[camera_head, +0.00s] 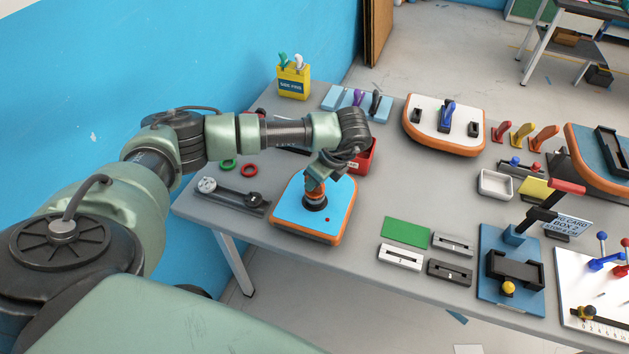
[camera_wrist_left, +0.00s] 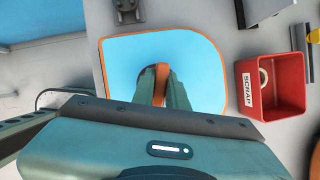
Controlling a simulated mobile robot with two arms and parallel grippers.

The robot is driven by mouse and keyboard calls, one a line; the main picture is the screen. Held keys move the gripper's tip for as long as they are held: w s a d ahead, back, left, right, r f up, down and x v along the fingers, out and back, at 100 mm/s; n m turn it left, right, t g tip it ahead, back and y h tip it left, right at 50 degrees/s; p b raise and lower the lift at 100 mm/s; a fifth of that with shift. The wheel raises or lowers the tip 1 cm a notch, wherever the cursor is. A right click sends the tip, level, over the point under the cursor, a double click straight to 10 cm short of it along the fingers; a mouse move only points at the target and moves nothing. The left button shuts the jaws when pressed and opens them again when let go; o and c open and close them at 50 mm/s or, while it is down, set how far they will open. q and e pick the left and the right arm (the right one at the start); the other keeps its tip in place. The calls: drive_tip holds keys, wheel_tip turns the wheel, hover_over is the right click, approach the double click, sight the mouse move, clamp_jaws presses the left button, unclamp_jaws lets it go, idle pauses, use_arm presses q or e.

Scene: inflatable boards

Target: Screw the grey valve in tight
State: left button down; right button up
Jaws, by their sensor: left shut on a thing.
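A light-blue board (camera_head: 290,205) with an orange rim lies at the front left of the table. It also fills the middle of the left wrist view (camera_wrist_left: 125,70). My right gripper is not in view.
A red scrap bin (camera_head: 366,161) stands right behind the board. A dark holder (camera_head: 232,196) with a light grey knob (camera_head: 207,185) lies to its left. A green mat (camera_head: 405,232) and slotted blocks lie to its right. A white inflatable board (camera_head: 445,128) is farther back.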

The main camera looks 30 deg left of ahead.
use_arm(q)
drive_tip(key=shift+f, duration=0.1)
drive_tip(key=shift+m+t+b, duration=0.3)
drive_tip(key=shift+m+b, duration=0.25)
drive_tip(key=shift+m, duration=0.35)
drive_tip(key=shift+m+t+b, duration=0.3)
drive_tip(key=shift+m, duration=0.5)
drive_tip(key=shift+m+t+h+b, duration=0.4)
drive_tip(key=shift+m+t+b, duration=0.1)
drive_tip(key=shift+m+b, duration=0.7)
drive_tip(key=shift+m, duration=0.5)
